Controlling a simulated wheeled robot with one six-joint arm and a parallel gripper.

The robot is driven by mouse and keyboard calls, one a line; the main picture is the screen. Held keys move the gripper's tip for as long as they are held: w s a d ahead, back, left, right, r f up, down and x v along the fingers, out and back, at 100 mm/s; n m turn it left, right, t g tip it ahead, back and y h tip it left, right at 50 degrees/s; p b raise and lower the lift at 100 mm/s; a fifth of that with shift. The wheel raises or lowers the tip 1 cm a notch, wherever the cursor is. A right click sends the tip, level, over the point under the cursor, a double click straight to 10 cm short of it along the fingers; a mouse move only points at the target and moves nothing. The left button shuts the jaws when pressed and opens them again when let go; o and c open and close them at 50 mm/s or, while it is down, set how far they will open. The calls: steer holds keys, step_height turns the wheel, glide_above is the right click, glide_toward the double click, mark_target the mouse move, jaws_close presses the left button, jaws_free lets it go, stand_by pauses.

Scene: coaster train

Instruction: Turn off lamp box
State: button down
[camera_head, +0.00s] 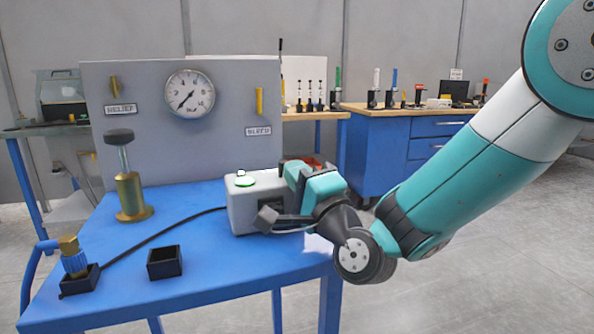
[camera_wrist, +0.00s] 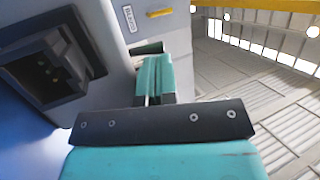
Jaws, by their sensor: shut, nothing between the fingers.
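The lamp box (camera_head: 239,208) is a pale grey box near the right end of the blue bench. A round button or lamp with a green ring (camera_head: 244,181) sits on its top. My gripper (camera_head: 294,173) is just to the right of the box, its teal fingers shut and empty. In the wrist view, the gripper (camera_wrist: 155,75) shows with its fingers together, and the lamp box (camera_wrist: 98,35) stands to their left with a dark socket in its face. The box top is hidden there. I cannot tell whether the fingers touch the box. A switch is not clearly visible.
A grey panel with a gauge (camera_head: 190,93) and yellow handles stands behind the box. A brass valve (camera_head: 130,195), a black open holder (camera_head: 165,262) and a dark cable (camera_head: 160,235) are on the bench (camera_head: 210,270).

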steer(key=shift+r+p, duration=0.25)
steer(key=shift+p, duration=0.65)
steer(key=shift+p, duration=0.55)
